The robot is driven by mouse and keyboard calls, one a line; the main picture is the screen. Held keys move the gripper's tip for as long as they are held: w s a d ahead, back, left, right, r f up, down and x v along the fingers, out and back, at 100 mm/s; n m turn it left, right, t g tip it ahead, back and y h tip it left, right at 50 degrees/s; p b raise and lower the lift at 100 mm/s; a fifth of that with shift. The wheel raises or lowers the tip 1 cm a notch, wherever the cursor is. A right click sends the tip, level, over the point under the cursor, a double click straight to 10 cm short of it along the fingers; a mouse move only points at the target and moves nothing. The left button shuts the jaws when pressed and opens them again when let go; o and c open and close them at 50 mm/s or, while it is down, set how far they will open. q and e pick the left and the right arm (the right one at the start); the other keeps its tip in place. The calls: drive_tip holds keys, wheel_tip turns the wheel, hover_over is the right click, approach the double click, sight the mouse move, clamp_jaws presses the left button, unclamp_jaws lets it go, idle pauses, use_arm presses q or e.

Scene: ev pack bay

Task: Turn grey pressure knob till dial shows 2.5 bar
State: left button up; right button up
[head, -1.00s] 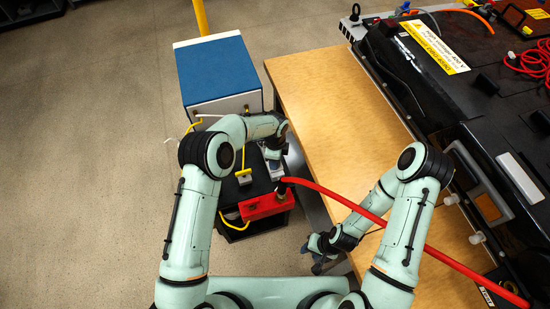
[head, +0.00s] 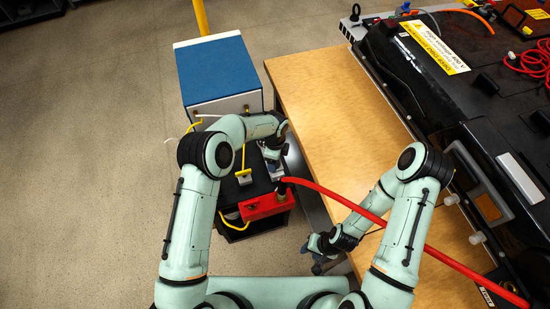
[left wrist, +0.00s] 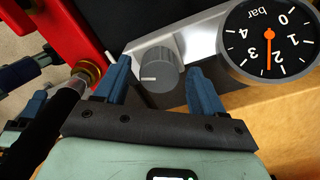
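The grey pressure knob (left wrist: 158,71) has a white mark pointing left in the left wrist view. My left gripper (left wrist: 160,82) straddles it, one blue finger on each side, with narrow gaps between fingers and knob. The dial (left wrist: 288,45) right of the knob is marked in bar and appears turned over in this view.
A red block (head: 262,206) with a red hose (head: 365,214) stands at the cart's near end. The hose crosses the wooden bench (head: 325,120) to the right. A blue-topped box (head: 215,70) stands behind. A black battery pack (head: 465,85) lies at right. Floor at left is clear.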

use_arm(q)
wheel_tip(320, 180, up, 13)
drive_tip(key=shift+r, duration=0.2)
idle(0.4)
idle(0.4)
